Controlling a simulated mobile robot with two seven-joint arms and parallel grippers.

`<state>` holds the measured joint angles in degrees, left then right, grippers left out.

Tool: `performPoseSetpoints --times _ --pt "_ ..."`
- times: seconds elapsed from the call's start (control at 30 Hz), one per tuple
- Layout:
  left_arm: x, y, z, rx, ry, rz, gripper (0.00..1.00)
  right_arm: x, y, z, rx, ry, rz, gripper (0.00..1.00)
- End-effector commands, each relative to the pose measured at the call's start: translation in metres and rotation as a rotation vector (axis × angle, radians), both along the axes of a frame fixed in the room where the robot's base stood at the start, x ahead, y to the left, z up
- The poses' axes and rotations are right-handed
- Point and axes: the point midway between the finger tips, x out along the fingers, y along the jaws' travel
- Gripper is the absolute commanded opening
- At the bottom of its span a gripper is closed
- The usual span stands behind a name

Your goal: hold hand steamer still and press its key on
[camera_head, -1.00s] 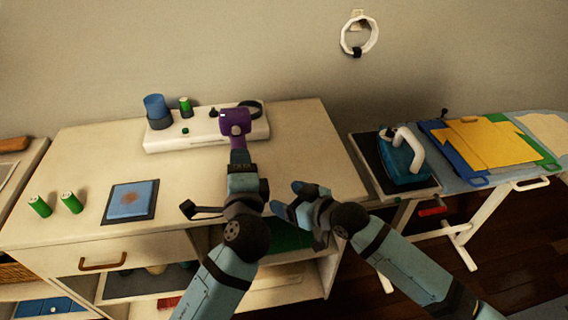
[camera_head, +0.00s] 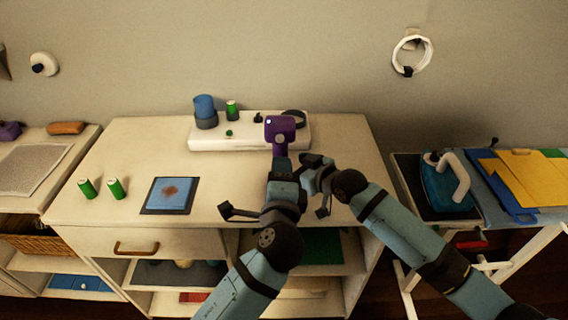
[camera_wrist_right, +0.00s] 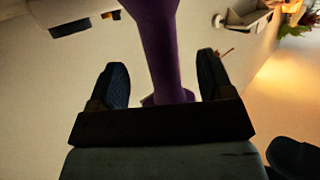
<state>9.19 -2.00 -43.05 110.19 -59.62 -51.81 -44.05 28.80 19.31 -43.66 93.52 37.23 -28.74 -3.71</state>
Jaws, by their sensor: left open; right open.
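The purple hand steamer (camera_head: 280,127) stands at the right part of the white board on the cabinet, head up and handle down. My left gripper (camera_head: 282,170) is at the lower end of its handle; its jaws are open and the fingertips are partly hidden. My right gripper (camera_head: 308,168) is just right of the left one, close to the handle. In the right wrist view, the purple handle (camera_wrist_right: 160,45) runs between the two spread fingers of my right gripper (camera_wrist_right: 163,80). I cannot make out the steamer's key.
The white board (camera_head: 215,143) also carries a blue cup (camera_head: 205,110) and a green spool (camera_head: 232,110). An iron (camera_head: 447,182) stands at right.

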Motion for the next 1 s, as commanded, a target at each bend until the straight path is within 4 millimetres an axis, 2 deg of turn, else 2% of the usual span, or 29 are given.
performPoseSetpoints --times 0.1,0.3,0.67,0.7,1.0 --pt "0.000 0.000 0.000 0.000 0.000 0.000 0.43 0.014 0.015 -0.006 0.000 0.000 0.000 0.74" --pt "0.000 0.000 0.000 0.000 0.000 0.000 0.43 0.029 0.029 -0.012 0.001 -0.001 0.000 0.74" --pt "0.000 0.000 0.000 0.000 0.000 0.000 0.43 0.033 0.033 -0.014 -0.001 -0.001 0.000 0.74" --pt "0.000 0.000 0.000 0.000 0.000 0.000 0.43 0.033 0.033 -0.014 -0.001 -0.001 0.000 0.72" --pt "0.000 0.000 0.000 0.000 0.000 0.000 0.43 0.033 0.032 -0.014 0.000 0.000 0.000 0.04"
